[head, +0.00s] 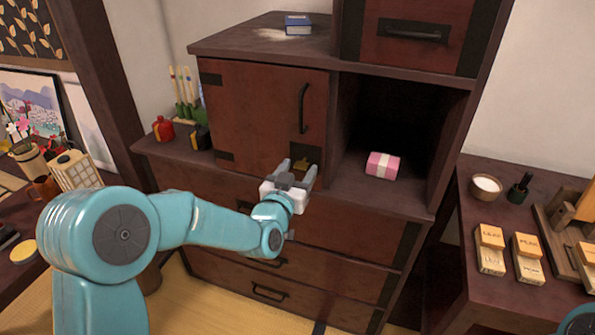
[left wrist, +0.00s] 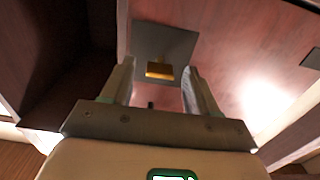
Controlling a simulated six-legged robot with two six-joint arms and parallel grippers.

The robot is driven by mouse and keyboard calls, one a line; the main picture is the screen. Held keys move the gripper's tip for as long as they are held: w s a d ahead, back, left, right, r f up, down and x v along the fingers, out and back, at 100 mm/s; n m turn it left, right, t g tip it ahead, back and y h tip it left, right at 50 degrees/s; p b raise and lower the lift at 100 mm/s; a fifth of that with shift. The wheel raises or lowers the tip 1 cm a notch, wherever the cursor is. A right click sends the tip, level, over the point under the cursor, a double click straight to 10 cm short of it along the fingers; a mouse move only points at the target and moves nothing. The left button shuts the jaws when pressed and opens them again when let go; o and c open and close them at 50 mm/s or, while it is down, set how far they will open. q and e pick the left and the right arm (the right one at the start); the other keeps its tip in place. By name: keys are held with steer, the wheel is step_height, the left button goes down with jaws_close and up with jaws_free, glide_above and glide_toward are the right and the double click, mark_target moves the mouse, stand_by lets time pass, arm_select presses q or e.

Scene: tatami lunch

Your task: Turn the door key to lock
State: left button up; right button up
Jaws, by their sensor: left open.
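The brass door key (head: 301,165) sits in a dark lock plate at the lower right of the red-brown cabinet door (head: 255,115). The door is shut and has a dark vertical handle (head: 304,108). In the left wrist view the key (left wrist: 159,70) shows as a gold bar lying across the dark plate (left wrist: 172,42). My left gripper (head: 300,172) is open, its two fingers pointing at the plate, with the key between and just beyond the fingertips in the left wrist view. I see no contact. My right gripper is not in view.
An open cubby right of the door holds a pink and white package (head: 382,165). A blue book (head: 298,24) lies on the cabinet top. A side table with labelled boxes (head: 489,249) is at the right.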

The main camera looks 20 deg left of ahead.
arm_select(q)
steer(key=c, duration=1.1)
steer(key=shift+o, duration=0.2)
steer(key=shift+f+n+b, duration=0.1)
steer(key=shift+n+b, duration=0.2)
steer(key=shift+b, duration=0.25)
steer(key=n+b, duration=1.1)
steer(key=b, duration=0.4)
steer(key=shift+f+n+b, duration=0.1)
steer(key=shift+n+b, duration=0.2)
steer(key=shift+n, duration=0.1)
steer(key=shift+r+n+b, duration=0.2)
steer(key=shift+n+b, duration=1.9)
steer(key=shift+n, duration=0.6)
steer(key=o, duration=1.1)
steer(key=shift+c, duration=0.2)
